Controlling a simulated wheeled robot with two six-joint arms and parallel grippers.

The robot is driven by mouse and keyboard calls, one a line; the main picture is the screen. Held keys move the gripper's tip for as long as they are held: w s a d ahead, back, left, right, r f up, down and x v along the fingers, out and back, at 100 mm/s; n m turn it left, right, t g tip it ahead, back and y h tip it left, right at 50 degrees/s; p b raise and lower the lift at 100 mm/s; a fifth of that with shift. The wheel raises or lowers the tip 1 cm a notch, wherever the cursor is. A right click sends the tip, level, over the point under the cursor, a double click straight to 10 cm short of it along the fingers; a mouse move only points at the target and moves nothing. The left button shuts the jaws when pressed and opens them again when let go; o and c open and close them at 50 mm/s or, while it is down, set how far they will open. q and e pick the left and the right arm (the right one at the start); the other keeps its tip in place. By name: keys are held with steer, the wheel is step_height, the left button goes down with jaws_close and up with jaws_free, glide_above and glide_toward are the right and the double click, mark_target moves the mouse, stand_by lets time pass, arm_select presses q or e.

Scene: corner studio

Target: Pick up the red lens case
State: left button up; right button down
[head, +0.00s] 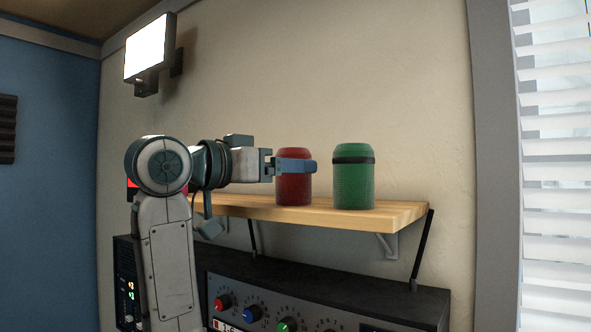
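The red lens case (293,195) is an upright red cylinder with a domed top, standing on a wooden shelf. My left gripper (300,166) reaches in from the left at the case's upper half. One blue finger lies across the front of the case. The other finger is hidden behind the case, so I cannot tell whether they are closed on it. The case's base appears to rest on the shelf. My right gripper is not in view.
A green case (354,185) with a black band stands just right of the red one. The wooden shelf (405,213) has free room at its right end. Below is a black rack unit with knobs (340,295). A lit lamp (150,48) is on the wall above left.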

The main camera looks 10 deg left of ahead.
arm_select(q)
steer(key=p+x, duration=0.3)
steer(key=shift+w+a, duration=0.1)
steer(key=shift+w, duration=0.4)
steer(key=shift+w+d+f+p, duration=0.1)
steer(key=shift+w+d+p, duration=0.1)
steer(key=shift+w+p, duration=0.1)
steer(key=shift+w+d+f, duration=0.2)
steer(key=shift+w+d, duration=0.1)
steer(key=shift+d, duration=0.1)
steer(key=shift+a, duration=0.2)
steer(key=c, duration=0.8)
steer(key=shift+d, duration=0.1)
steer(key=c, duration=0.5)
